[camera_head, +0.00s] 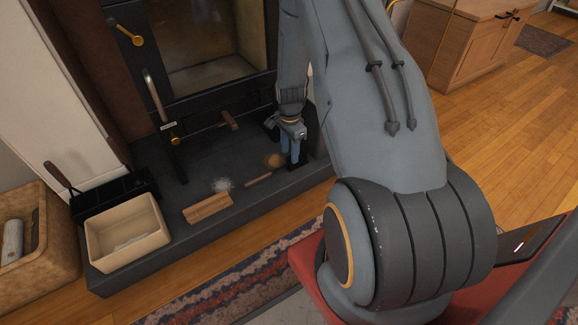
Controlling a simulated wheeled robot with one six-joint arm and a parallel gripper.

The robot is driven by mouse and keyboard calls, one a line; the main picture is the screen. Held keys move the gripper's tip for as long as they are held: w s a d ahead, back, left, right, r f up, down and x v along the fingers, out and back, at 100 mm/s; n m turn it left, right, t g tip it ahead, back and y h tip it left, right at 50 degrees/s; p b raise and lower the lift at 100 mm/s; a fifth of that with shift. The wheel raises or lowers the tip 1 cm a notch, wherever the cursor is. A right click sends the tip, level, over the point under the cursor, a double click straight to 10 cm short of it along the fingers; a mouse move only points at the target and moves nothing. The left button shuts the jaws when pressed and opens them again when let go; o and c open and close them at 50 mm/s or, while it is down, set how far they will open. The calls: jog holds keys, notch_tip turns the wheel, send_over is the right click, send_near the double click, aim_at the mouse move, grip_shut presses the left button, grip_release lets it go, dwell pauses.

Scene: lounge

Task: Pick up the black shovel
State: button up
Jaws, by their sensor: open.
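A black shovel (112,193) with a broad scoop and a reddish-brown handle (60,178) lies at the left end of the dark hearth, behind a cream box. The box hides part of its front. My gripper (290,152) is open and points down over the right end of the hearth, far to the right of the shovel. Dark parts show around the gripper, and I cannot tell whether it touches anything there.
The cream box (103,247) and a wooden block (208,208) stand on the dark hearth (190,173). A pale grey pile (222,185), a small stick (258,179) and a brown round thing (274,160) lie nearby. The stove (205,75) rises behind. A wicker basket (40,265) stands left.

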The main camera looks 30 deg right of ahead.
aim_at(290, 158)
notch_tip(290, 158, down, 4)
jog(key=shift+s+a+b, duration=0.1)
jog(key=shift+a+b, duration=0.05)
jog(key=shift+b, duration=0.8)
jog(key=shift+r, duration=0.1)
grip_shut()
